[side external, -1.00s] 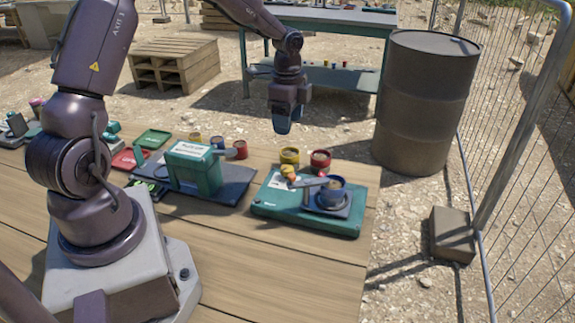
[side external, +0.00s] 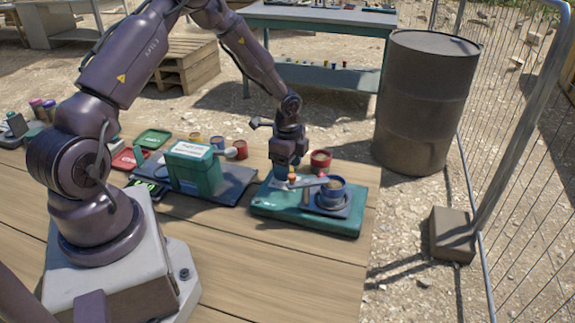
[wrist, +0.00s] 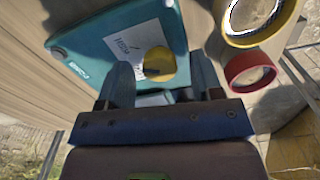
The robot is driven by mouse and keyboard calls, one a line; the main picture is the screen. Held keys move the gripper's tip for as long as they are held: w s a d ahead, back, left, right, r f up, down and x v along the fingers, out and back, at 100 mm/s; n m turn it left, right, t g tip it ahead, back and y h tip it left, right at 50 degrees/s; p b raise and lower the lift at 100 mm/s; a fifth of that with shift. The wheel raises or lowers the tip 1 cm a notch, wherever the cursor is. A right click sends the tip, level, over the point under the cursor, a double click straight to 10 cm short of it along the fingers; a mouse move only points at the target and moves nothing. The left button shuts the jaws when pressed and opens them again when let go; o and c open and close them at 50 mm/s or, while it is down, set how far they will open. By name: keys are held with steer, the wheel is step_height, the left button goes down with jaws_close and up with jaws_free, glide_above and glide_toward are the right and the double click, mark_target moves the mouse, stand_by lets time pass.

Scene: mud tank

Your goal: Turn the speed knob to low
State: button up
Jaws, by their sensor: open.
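A round yellow knob (wrist: 160,64) sits at the label's edge. My gripper (side external: 284,178) is low over the unit's back left part, pointing down. In the wrist view my gripper (wrist: 162,72) is open, one finger each side of the knob, with gaps showing. Contact cannot be told. In the side view the gripper largely hides the knob.
A second teal machine (side external: 196,172) stands to the left. Bare table lies in front.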

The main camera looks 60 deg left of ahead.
steer(key=c, duration=0.9)
steer(key=shift+c, duration=0.2)
steer(key=shift+n, duration=0.3)
steer(key=n, duration=1.1)
steer(key=shift+a, duration=0.1)
steer(key=shift+n, duration=0.3)
steer(key=o, duration=0.9)
